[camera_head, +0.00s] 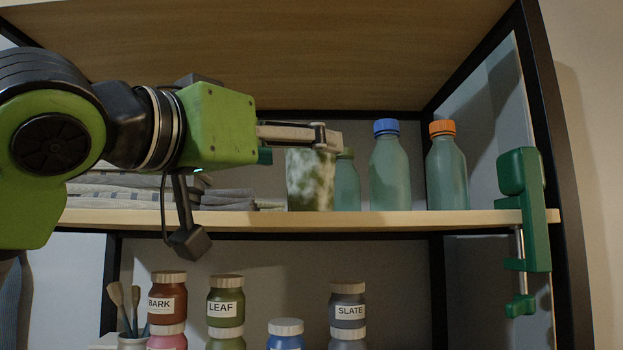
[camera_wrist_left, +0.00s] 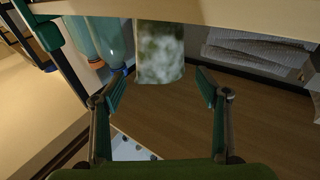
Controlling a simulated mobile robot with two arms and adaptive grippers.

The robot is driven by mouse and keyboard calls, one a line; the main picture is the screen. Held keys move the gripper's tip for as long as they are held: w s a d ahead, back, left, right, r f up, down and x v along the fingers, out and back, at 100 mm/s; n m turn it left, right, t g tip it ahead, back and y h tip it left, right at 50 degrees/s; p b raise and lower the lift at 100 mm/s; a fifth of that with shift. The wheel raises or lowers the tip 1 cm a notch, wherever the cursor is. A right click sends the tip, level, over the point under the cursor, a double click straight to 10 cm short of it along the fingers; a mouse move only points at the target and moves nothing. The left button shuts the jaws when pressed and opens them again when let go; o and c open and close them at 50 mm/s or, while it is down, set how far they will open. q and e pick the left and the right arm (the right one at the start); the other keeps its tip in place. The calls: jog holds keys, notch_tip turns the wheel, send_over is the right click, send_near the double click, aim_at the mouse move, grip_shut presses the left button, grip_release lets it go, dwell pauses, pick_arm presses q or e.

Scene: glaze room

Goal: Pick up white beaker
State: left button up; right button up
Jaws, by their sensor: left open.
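The beaker (camera_head: 310,182) is mottled white and green and stands upright on the upper shelf, left of the bottles. My left gripper (camera_head: 335,137) reaches in from the left at the height of the beaker's top and hides its rim in the head view. In the left wrist view the picture is turned over, and the beaker (camera_wrist_left: 160,50) shows ahead, in line with the gap between the spread fingers (camera_wrist_left: 163,82). The left gripper is open and empty. Whether a finger touches the beaker cannot be told. My right gripper is not in view.
A small green bottle (camera_head: 346,185) stands close right of the beaker, then blue-capped (camera_head: 390,172) and orange-capped (camera_head: 446,172) bottles. Folded cloths (camera_head: 228,199) lie left. A green clamp (camera_head: 535,210) grips the shelf's right end (camera_head: 480,218). Labelled jars (camera_head: 226,300) stand below. A board (camera_head: 250,50) hangs overhead.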

pick_arm(q)
jog(key=p+x, duration=0.2)
jog(key=x, duration=0.2)
jog(key=shift+w, duration=0.35)
jog(key=shift+w+d, duration=0.2)
jog(key=shift+f, duration=0.1)
jog(key=shift+s, duration=0.1)
jog(key=c, duration=1.2)
